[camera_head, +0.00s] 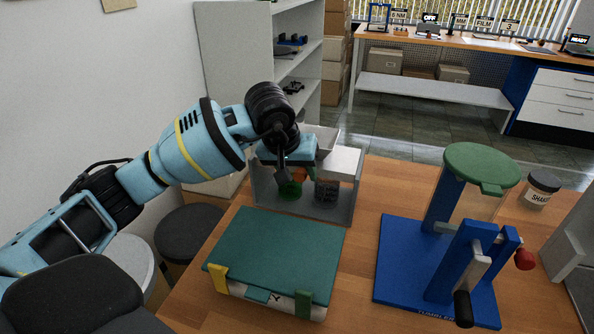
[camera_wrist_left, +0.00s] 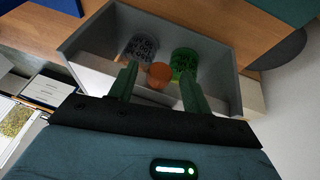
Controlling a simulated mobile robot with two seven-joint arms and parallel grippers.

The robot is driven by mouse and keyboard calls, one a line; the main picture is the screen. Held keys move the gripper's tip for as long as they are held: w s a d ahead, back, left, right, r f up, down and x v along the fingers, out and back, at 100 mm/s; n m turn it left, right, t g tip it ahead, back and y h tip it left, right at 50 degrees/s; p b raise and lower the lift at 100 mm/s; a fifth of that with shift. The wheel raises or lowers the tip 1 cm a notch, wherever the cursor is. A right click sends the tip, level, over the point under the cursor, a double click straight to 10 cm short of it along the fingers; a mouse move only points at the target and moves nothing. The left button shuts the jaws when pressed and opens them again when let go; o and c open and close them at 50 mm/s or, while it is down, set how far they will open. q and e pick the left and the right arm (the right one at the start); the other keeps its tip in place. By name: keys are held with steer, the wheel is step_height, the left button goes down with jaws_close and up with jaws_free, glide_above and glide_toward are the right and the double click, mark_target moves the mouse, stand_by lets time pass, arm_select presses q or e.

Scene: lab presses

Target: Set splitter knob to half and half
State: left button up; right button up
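The splitter is a grey open-fronted box (camera_head: 343,209) at the back of the wooden table; its rim also shows in the left wrist view (camera_wrist_left: 90,38). A round orange knob (camera_wrist_left: 159,75) sits at its middle. In the head view only a bit of orange (camera_head: 299,174) shows beside my gripper. My left gripper (camera_head: 282,178) is above the box. In the left wrist view its two fingers (camera_wrist_left: 158,88) stand apart on either side of the knob, with gaps; contact is not visible. The knob's setting cannot be read. My right gripper is not in view.
A cup of green grains (camera_wrist_left: 184,64) and a cup of dark grains (camera_wrist_left: 141,50) stand in the box. A teal-lidded case (camera_head: 280,250) lies in front. A blue tumbler stand (camera_head: 410,260) with a crank and a jar (camera_head: 540,190) are to the right.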

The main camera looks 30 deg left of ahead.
arm_select(q)
steer(key=v, duration=0.8)
steer(key=shift+f, duration=0.1)
stand_by(0.5)
